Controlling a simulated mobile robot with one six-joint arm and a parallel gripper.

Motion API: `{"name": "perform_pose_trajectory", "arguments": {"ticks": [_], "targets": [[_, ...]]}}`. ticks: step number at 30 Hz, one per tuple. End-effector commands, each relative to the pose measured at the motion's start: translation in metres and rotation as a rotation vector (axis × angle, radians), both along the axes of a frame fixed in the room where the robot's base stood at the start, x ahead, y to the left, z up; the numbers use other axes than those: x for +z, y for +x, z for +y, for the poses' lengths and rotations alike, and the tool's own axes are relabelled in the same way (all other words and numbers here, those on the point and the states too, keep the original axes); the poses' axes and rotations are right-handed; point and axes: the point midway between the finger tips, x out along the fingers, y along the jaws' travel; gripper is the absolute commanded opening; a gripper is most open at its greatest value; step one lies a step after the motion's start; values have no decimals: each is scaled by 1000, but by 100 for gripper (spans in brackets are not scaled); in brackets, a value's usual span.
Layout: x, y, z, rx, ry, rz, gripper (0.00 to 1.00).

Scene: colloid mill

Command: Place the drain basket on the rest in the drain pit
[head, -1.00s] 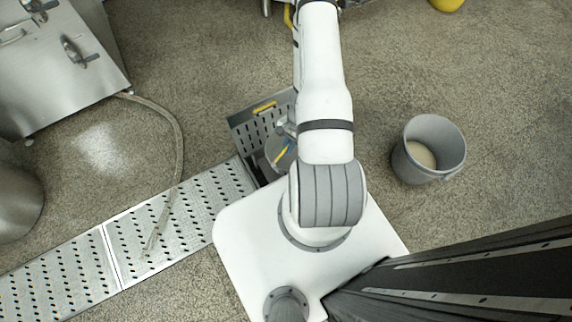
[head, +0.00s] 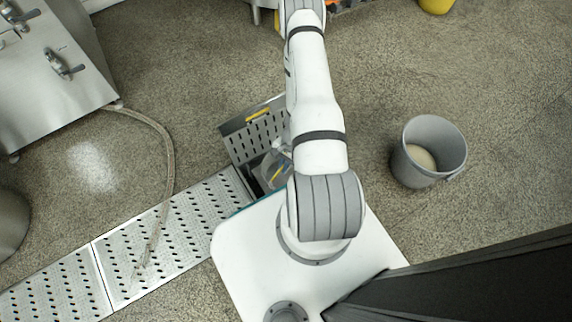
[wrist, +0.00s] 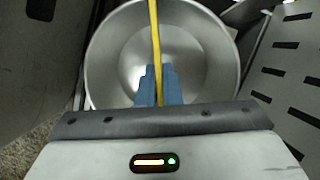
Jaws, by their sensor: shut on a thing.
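The drain basket (wrist: 195,45) is a round, smooth metal bowl with a thin yellow bail handle (wrist: 154,35), seen from above in the wrist view. My gripper (wrist: 158,85) has its blue fingers shut on that handle, and the basket hangs below it. In the head view the basket (head: 268,168) shows partly beside my arm, at the open drain pit (head: 248,177). My arm and base hide much of the pit. The rest is not visible, and I cannot tell how high the basket is above it.
A perforated cover with a yellow handle (head: 240,143) is tilted up at the pit's far side. Perforated channel covers (head: 185,230) run left, with a hose (head: 168,165) across them. A grey bucket (head: 408,170) stands right. A steel machine (head: 50,95) stands upper left.

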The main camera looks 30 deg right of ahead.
Motion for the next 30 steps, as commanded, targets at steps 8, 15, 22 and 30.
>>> {"name": "perform_pose_trajectory", "arguments": {"ticks": [8, 15, 22, 30], "targets": [[-2, 0, 0, 1, 0, 0, 15], [-2, 0, 0, 1, 0, 1, 27], [2, 0, 1, 1, 0, 1, 27], [52, 9, -16, 2, -2, -4, 27]]}}
